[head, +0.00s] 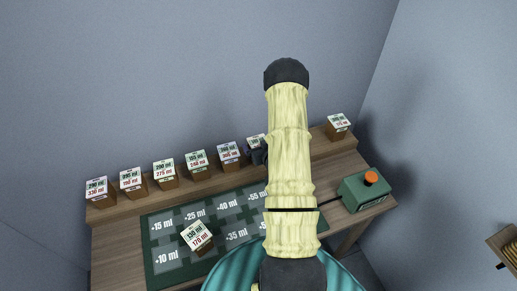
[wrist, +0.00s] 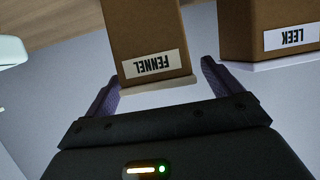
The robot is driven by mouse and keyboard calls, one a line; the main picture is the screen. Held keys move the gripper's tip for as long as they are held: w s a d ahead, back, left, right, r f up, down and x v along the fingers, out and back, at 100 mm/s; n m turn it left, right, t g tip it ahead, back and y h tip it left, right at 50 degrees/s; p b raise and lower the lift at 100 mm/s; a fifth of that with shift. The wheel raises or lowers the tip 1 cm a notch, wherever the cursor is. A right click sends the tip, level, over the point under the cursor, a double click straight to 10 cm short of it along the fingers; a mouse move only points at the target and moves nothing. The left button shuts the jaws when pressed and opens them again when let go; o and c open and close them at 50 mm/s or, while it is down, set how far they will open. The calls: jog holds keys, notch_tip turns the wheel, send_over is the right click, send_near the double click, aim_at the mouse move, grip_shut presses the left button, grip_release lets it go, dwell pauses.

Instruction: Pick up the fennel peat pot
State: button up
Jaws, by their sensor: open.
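The fennel peat pot (wrist: 145,28) is a brown box with a white label reading FENNEL, upside down in the wrist view. My gripper (wrist: 158,85) is open, with one purple-grey finger on each side of the pot's near end. The jaws are not closed on it, and I cannot tell whether either finger touches it. In the head view, my pale arm hides much of the middle, and a dark part of my gripper (head: 259,156) shows beside a partly hidden pot (head: 256,141) on the shelf, probably the fennel one.
A pot labelled LEEK (wrist: 270,30) stands close on the right in the wrist view. Several similar pots line the raised shelf (head: 105,211). Another pot (head: 197,236) stands on the green marked mat (head: 157,268). A green box with an orange button (head: 366,188) is at right.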

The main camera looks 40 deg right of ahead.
aim_at(257, 140)
jog(key=shift+p+x, duration=0.4)
jog(key=shift+x, duration=1.2)
jog(key=shift+c, duration=0.4)
jog(key=shift+r, duration=0.1)
jog(key=c, duration=1.2)
notch_tip(257, 140, up, 10)
jog(key=shift+b, duration=1.15)
